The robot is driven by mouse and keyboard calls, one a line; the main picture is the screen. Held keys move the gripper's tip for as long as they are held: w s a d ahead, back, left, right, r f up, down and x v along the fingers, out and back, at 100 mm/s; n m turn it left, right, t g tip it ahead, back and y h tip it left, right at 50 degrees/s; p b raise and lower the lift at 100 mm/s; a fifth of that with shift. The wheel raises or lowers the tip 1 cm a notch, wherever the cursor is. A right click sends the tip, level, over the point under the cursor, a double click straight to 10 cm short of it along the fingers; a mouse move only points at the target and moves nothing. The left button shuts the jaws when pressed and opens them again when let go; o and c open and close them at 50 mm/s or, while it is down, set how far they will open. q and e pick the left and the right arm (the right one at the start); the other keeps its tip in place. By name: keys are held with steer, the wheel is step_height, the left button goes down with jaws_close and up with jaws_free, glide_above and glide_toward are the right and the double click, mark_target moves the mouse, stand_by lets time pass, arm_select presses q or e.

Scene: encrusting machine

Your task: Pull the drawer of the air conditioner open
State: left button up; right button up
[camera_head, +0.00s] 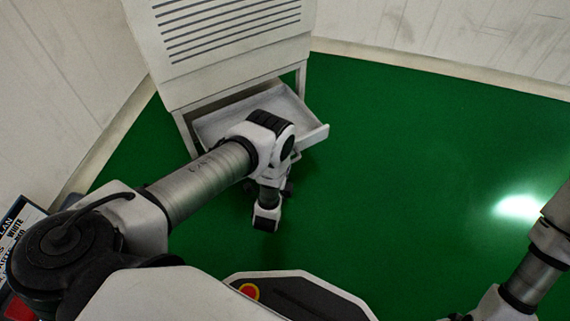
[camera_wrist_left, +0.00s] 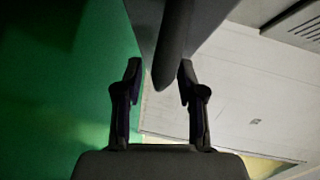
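The air conditioner (camera_head: 228,40) is a white cabinet with dark slats at the top of the head view. Its drawer (camera_head: 316,134), a pale shallow tray, stands partly out from the opening below the slats. My left arm crosses in front and hides part of the drawer's front. The left gripper (camera_wrist_left: 158,72) shows in the left wrist view with its two fingers apart. A dark handle-like bar (camera_wrist_left: 174,45) on the grey drawer front reaches between the fingers, nearer the right one. Whether they touch is unclear. The right gripper is out of view.
The green floor (camera_head: 410,170) is clear to the right of the cabinet. Pale walls (camera_head: 450,30) stand behind and to the left. A printed sign or box (camera_head: 18,225) is at the left edge, beside my left shoulder.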

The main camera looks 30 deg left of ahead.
arm_select(q)
steer(key=v, duration=1.2)
